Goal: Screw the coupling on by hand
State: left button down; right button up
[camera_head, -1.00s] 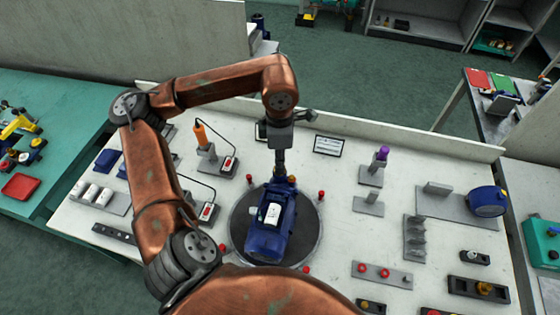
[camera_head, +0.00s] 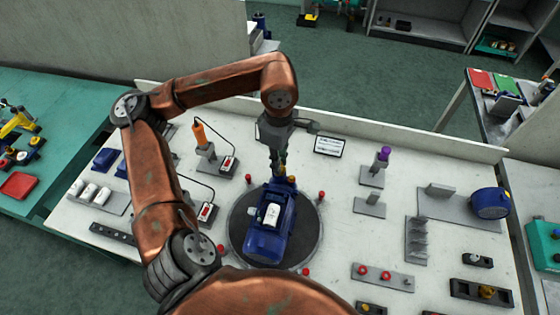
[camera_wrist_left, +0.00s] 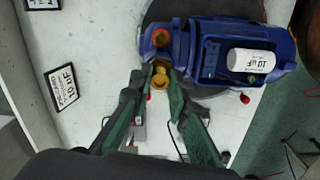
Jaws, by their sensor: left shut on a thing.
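The blue pump (camera_head: 268,240) lies on a dark round plate (camera_head: 312,238) in the middle of the bench. In the left wrist view the pump (camera_wrist_left: 205,28) fills the top right, with a white capacitor (camera_wrist_left: 250,60) in its open box. My left gripper (camera_head: 280,170) points down at the pump's far end. In the left wrist view its green fingers (camera_wrist_left: 155,82) are closed around a small brass coupling (camera_wrist_left: 160,76) beside the pump body. The fingers partly hide it, so I cannot tell how far it sits on its thread. A copper-coloured round port (camera_wrist_left: 160,38) shows nearby.
Several red knobs (camera_head: 322,195) ring the plate. An orange-handled tool (camera_head: 199,135) in a stand is left of my gripper, and a small sign (camera_head: 328,146) lies to its right. Holders and a blue round part (camera_head: 490,203) occupy the right side.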

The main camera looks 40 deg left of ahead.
pick_arm(q)
jog(key=shift+m, duration=0.4)
jog(key=shift+m+b, duration=0.4)
jog(key=shift+m, duration=1.4)
jog(key=c, duration=1.9)
grip_release()
